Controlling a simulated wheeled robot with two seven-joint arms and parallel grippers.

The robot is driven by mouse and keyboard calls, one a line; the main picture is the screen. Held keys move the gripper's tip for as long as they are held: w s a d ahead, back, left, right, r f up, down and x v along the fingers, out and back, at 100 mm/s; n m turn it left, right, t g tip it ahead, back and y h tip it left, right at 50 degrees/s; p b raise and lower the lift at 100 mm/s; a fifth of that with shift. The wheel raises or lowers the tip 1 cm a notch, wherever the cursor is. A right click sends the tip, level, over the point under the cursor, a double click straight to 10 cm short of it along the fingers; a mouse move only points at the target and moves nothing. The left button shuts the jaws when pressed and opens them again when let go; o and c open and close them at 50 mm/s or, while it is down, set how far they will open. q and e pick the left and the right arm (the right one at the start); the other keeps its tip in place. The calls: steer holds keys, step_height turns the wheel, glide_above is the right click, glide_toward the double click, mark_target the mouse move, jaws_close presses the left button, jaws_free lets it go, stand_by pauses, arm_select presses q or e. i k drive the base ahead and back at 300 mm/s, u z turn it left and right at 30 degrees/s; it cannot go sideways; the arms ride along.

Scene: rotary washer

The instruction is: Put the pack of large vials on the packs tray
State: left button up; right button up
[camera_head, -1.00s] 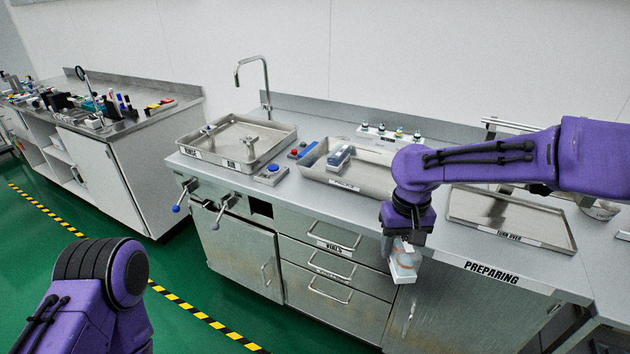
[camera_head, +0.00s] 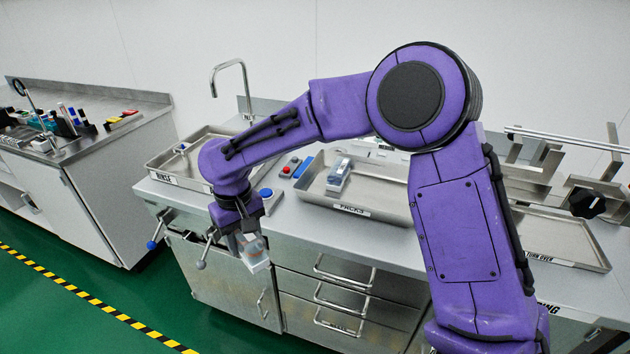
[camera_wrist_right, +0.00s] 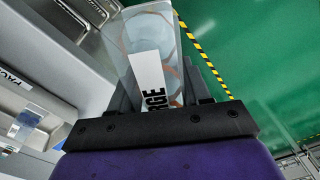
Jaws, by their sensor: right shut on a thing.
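My right gripper (camera_head: 240,231) is shut on a clear pack of large vials (camera_head: 254,254) and holds it in front of the counter's front edge, above the cabinet. In the right wrist view the pack (camera_wrist_right: 148,50) sits between the fingers (camera_wrist_right: 160,97), and its white label shows the letters "RGE". The packs tray (camera_head: 352,209), labelled "PACKS", lies on the counter to the right of the gripper and farther back. Another clear pack (camera_head: 338,174) stands inside the tray at its left. My left gripper is not in view.
A rinse tray (camera_head: 165,178) lies behind my right forearm, below a tall faucet (camera_head: 230,66). Blue and red buttons (camera_head: 290,165) stand between the trays. A turn-over tray (camera_head: 565,238) lies at the right. Valve handles (camera_head: 155,243) stick out from the counter front.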

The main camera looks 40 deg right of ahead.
mark_target(388, 199)
steer(key=u, duration=0.05)
steer(key=i, duration=0.75)
steer(key=z, duration=1)
steer(key=i, duration=0.5)
steer(key=z, duration=0.6)
